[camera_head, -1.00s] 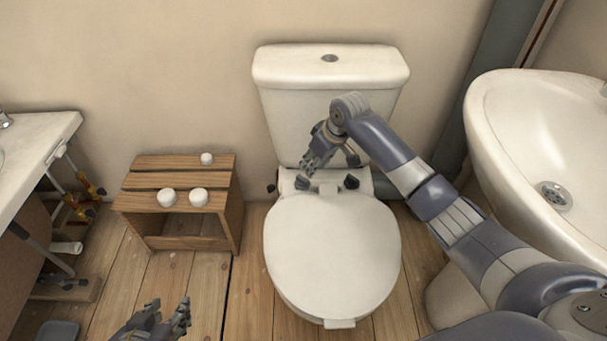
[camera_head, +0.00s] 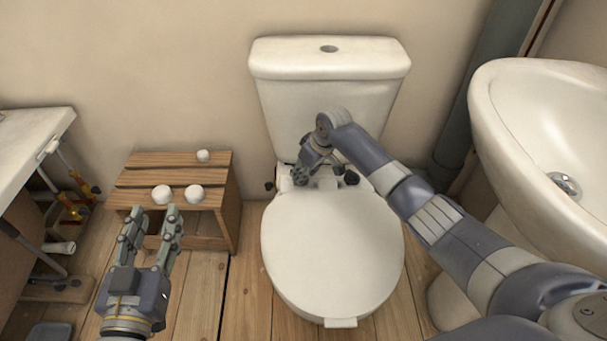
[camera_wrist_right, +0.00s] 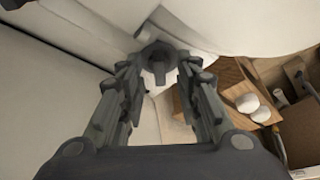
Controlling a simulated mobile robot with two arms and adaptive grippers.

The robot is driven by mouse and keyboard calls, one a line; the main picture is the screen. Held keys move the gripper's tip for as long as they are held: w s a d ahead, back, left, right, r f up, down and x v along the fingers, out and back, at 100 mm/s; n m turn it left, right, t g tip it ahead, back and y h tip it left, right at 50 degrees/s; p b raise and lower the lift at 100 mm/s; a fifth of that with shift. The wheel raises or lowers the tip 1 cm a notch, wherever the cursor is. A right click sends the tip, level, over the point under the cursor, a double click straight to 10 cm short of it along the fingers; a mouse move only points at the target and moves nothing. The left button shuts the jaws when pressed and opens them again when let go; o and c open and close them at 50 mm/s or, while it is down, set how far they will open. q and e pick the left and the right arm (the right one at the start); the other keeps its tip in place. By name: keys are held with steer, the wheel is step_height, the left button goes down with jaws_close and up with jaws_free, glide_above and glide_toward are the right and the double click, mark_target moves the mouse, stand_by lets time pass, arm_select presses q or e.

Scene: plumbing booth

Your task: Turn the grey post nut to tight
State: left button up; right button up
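A grey post nut (camera_wrist_right: 157,58) shows in the right wrist view, just beyond and between the fingertips of my right gripper (camera_wrist_right: 160,72). The fingers stand apart, with gaps seen on both sides of the nut. In the head view my right gripper (camera_head: 304,172) is at the left hinge post behind the toilet seat and mostly hides that nut. A second dark nut (camera_head: 351,178) is uncovered at the right hinge post. My left gripper (camera_head: 153,220) is open and empty, in front of the wooden stool.
The closed toilet lid (camera_head: 332,250) lies below my right arm, and the cistern (camera_head: 325,95) stands close behind. A basin (camera_head: 545,130) is at the right. A wooden stool (camera_head: 135,178) with white round objects (camera_head: 163,194) stands left.

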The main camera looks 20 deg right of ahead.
arm_select(q)
steer(key=shift+d+r+t+h, duration=0.15)
steer(key=shift+r+t, duration=0.15)
steer(key=shift+r, duration=0.35)
steer(key=shift+d+r+t+h, duration=0.15)
steer(key=shift+r+t, duration=0.15)
steer(key=shift+r, duration=0.3)
arm_select(e)
steer(key=shift+w+a+f, duration=0.1)
steer(key=shift+w+f, duration=0.1)
steer(key=shift+f, duration=0.3)
arm_select(q)
steer(key=shift+a, duration=0.1)
arm_select(e)
jaws_close()
steer(key=shift+s, duration=0.1)
